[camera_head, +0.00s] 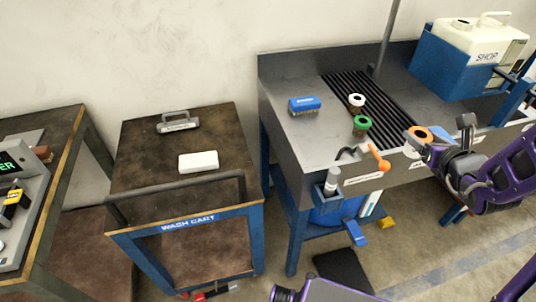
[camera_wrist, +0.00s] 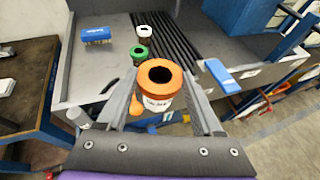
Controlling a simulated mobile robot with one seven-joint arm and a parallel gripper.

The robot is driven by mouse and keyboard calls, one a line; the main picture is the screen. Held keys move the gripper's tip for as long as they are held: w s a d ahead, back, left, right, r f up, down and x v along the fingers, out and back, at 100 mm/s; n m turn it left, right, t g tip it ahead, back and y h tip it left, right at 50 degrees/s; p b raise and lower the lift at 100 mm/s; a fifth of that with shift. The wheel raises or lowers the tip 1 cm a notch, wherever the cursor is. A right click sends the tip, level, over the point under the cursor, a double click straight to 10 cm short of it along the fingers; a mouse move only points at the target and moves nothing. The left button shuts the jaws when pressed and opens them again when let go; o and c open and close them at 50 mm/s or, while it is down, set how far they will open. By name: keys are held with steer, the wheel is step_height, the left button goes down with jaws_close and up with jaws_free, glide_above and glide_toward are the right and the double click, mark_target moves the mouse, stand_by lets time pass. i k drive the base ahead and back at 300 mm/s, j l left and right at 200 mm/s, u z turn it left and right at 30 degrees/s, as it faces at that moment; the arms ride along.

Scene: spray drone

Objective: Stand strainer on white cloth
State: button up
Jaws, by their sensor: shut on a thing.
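The orange-rimmed strainer (camera_head: 420,133) is between the fingers of my gripper (camera_head: 424,146), over the front right part of the sink bench. In the wrist view the strainer (camera_wrist: 160,76) is upright, its dark opening facing up and a pale labelled body below, with my gripper (camera_wrist: 162,105) shut on it. A white folded block that looks like the white cloth (camera_head: 198,161) lies flat on the wash cart top, far to the left of my gripper.
A green-rimmed strainer (camera_head: 361,125) and a white-rimmed one (camera_head: 357,101) stand on the bench by the black ribbed drain. A blue brush (camera_head: 304,105) lies left of them. The wash cart (camera_head: 133,165) has a raised front handle bar and a grey-handled item (camera_head: 178,123) behind the cloth.

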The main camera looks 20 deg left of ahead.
mark_target(198, 159)
steer(key=k+u, duration=0.15)
steer(key=u, duration=0.9)
steer(key=i+l+u, duration=0.1)
steer(key=u, duration=0.3)
steer(key=i+l+u, duration=0.1)
steer(key=u, duration=0.3)
